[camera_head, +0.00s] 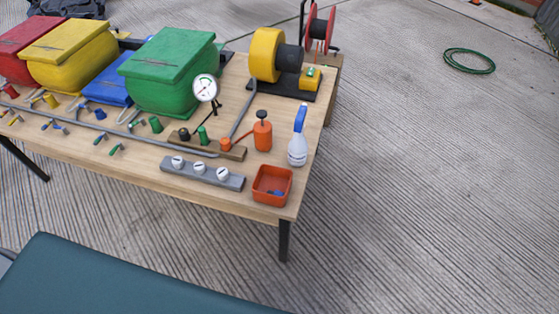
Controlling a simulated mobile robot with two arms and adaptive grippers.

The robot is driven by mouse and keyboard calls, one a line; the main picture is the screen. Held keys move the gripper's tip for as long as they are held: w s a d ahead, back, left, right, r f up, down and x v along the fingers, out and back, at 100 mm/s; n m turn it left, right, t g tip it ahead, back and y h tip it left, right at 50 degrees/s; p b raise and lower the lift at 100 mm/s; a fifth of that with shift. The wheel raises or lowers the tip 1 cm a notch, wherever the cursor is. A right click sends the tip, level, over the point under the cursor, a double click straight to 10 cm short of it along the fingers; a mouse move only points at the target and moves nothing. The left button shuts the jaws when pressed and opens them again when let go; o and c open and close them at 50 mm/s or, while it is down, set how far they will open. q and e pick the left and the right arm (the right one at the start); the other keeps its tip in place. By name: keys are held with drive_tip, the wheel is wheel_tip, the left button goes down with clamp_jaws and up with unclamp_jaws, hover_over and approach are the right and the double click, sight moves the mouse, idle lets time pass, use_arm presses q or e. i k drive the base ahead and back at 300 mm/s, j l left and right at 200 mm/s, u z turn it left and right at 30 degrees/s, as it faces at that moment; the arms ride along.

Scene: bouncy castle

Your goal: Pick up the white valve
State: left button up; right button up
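Three small white round pieces, which look like white valves, sit in a row on a grey bar near the table's front edge: a left one (177,162), a middle one (199,169) and a right one (222,174). The grey bar (236,184) lies flat on the wooden table (215,200). I cannot tell which of the three is the one named. Neither of my grippers is in view.
Behind the bar is a wooden strip with a gauge (206,88). An orange tray (272,185), spray bottle (298,138) and orange pump bottle (262,132) stand to the right. Lidded boxes, including a green one (165,75), fill the back. Floor at right is mostly clear.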

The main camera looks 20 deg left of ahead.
sight(177, 162)
drive_tip(key=u, duration=1.35)
